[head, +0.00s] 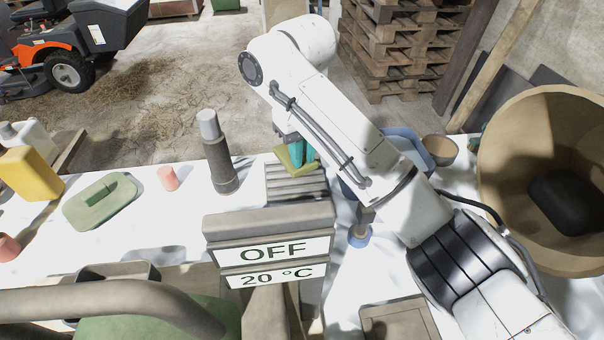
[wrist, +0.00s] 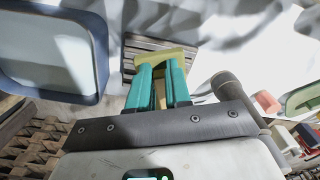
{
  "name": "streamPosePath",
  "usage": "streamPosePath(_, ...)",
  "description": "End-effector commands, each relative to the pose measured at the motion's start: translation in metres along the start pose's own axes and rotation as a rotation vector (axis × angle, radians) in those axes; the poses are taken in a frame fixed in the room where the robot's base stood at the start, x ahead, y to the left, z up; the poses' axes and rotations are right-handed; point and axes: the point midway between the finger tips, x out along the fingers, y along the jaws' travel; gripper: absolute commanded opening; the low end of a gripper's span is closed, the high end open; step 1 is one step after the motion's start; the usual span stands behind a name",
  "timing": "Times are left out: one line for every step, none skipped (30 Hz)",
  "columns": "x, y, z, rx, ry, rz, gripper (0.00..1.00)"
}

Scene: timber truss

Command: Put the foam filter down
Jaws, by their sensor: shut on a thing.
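The foam filter is a yellow-olive block (head: 287,161) held at the teal fingertips of my gripper (head: 302,153). In the wrist view the foam filter (wrist: 168,57) lies across the ends of the two teal fingers of my gripper (wrist: 159,75), which are shut on it. A grey slatted rack (head: 296,187) is just below and in front of the filter in the head view. The rack's slats (wrist: 138,42) also show beyond the filter in the wrist view. I cannot tell whether the filter touches the rack.
A panel reading OFF and 20 °C (head: 270,250) stands in front of the rack. A dark grey cylinder with a lighter top (head: 218,155) stands left. A blue-rimmed tray (head: 408,146) lies right, partly behind my arm. A large tan tub (head: 505,185) is far right.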

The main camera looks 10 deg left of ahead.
Motion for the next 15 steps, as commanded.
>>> streamPosePath(0.016,0.001,-0.005,0.001,0.0,-0.002,0.0)
streamPosePath(0.02,0.002,-0.008,0.001,-0.001,-0.001,0.0)
streamPosePath(0.025,0.004,-0.011,0.0,-0.002,-0.002,0.0)
streamPosePath(0.027,0.005,-0.013,0.0,-0.002,-0.002,0.0)
streamPosePath(0.03,0.008,-0.017,0.001,-0.002,-0.001,0.0)
streamPosePath(0.035,0.01,-0.02,0.001,-0.003,0.0,0.0)
streamPosePath(0.037,0.012,-0.023,0.002,-0.002,0.0,0.0)
streamPosePath(0.04,0.013,-0.025,0.001,-0.001,0.0,0.0)
streamPosePath(0.04,0.014,-0.027,0.0,-0.003,0.0,0.0)
streamPosePath(0.041,0.015,-0.029,0.0,-0.002,0.001,0.0)
streamPosePath(0.043,0.016,-0.03,0.0,-0.003,0.001,0.0)
streamPosePath(0.045,0.017,-0.032,0.0,-0.003,0.001,0.0)
streamPosePath(0.046,0.017,-0.033,-0.001,-0.002,0.001,0.0)
streamPosePath(0.046,0.018,-0.033,-0.001,-0.001,0.001,0.0)
streamPosePath(0.047,0.018,-0.034,-0.001,-0.001,0.001,0.0)
